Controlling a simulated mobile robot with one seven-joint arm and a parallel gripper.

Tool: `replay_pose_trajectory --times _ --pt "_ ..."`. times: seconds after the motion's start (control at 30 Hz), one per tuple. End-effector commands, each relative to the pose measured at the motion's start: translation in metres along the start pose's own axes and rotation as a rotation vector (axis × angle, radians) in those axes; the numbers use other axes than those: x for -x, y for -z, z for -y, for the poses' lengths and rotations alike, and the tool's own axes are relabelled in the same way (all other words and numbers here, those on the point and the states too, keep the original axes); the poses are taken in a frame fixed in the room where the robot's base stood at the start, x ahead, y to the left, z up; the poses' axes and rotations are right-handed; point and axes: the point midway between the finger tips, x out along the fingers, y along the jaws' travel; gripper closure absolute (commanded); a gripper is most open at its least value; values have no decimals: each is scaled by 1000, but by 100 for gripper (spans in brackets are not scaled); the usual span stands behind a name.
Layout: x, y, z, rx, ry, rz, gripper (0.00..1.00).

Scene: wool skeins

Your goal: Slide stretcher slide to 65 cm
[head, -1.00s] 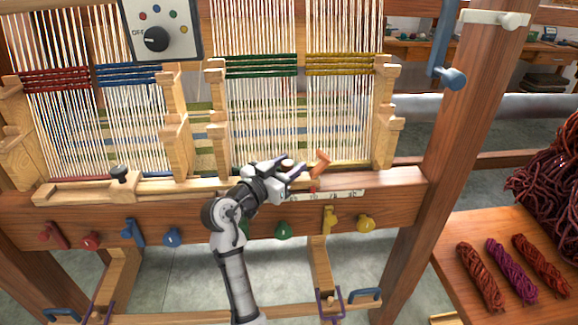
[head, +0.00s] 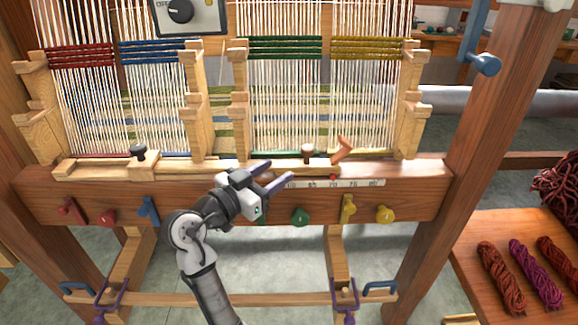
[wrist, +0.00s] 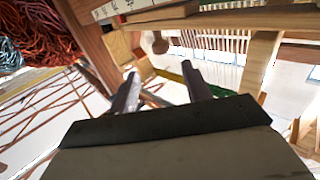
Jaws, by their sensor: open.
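The stretcher slide shows in the head view as a pale wooden block with an upright brown knob (head: 308,153) and a tilted orange lever (head: 341,150). It sits on the loom's front rail. Below it is a white number scale (head: 360,183). A small red pointer (head: 333,178) stands at about the 70 mark. My gripper (head: 280,167) is open and empty, in front of the rail, left of the knob and apart from it. In the wrist view the two open fingers (wrist: 160,85) have nothing between them; the scale (wrist: 112,9) and knob (wrist: 160,43) lie beyond them.
A black knob on a block (head: 138,151) sits on the rail's left part. Wool skeins (head: 501,275) lie on a table at right.

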Motion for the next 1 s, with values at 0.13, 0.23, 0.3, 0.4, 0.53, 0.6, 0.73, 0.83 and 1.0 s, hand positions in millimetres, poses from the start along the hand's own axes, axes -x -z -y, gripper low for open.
replay_pose_trajectory --times 0.13,0.23,0.3,0.4,0.53,0.6,0.73,0.83,1.0 --pt "15 -1 0 -1 1 0 52" --pt "19 0 0 0 0 0 52" --pt "20 0 0 0 -1 0 52" --pt "20 0 0 0 -1 0 52" --pt "19 0 0 1 0 0 51" --pt "16 1 -2 11 10 -2 51" --pt "5 3 -10 53 69 -16 51" --pt "-3 3 -20 83 151 -21 51" --pt "-2 1 -37 74 288 -9 51"
